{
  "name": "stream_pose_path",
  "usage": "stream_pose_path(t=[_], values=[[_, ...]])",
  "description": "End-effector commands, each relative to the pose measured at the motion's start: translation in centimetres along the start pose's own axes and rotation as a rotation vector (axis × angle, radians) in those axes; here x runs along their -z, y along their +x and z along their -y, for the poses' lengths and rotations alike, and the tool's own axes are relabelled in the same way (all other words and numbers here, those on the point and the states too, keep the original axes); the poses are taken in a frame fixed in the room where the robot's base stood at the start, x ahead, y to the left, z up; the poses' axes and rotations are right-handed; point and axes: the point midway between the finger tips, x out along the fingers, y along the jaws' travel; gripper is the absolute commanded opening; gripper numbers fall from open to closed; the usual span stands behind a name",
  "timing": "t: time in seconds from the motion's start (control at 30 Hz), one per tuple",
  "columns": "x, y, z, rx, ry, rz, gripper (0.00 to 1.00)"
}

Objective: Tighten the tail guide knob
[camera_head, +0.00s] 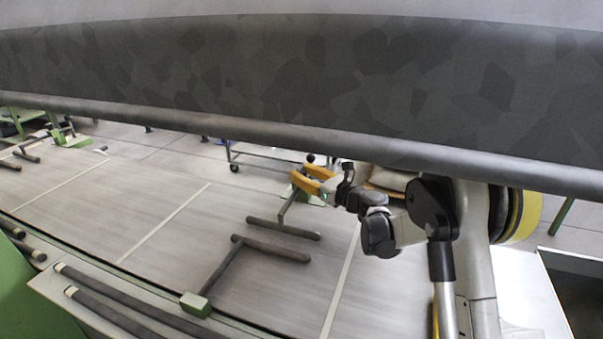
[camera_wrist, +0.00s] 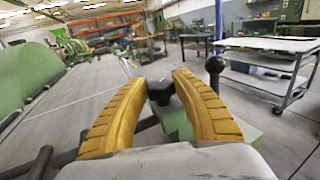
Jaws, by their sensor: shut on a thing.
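My gripper (camera_wrist: 160,84) has two yellow ribbed fingers, shut on a black knob (camera_wrist: 160,93). The knob sits between the fingertips in the wrist view, above a green block (camera_wrist: 244,130); its lower part is hard to make out. A black ball-headed lever (camera_wrist: 214,66) stands just right of the right finger, apart from it. In the head view my gripper (camera_head: 305,182) is at the tail guide, whose dark T-shaped bar (camera_head: 283,228) lies on the floor-like table. The knob is hidden there by the fingers; the black ball (camera_head: 310,158) shows just beyond them.
A second T-shaped guide (camera_head: 270,248) with a green block lies nearer. A long dark roller (camera_head: 250,128) crosses above my arm. A wheeled trolley (camera_wrist: 270,68) stands at the right in the wrist view.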

Motion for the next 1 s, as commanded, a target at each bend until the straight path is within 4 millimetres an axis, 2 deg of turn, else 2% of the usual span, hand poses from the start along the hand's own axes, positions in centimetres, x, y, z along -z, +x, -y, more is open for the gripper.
stream_pose_path(t=[0.6,1.0], values=[[0.02,0.27,-0.44,0.562,0.000,0.000,0.02],[-0.01,0.24,-0.25,0.791,0.000,0.000,0.03]])
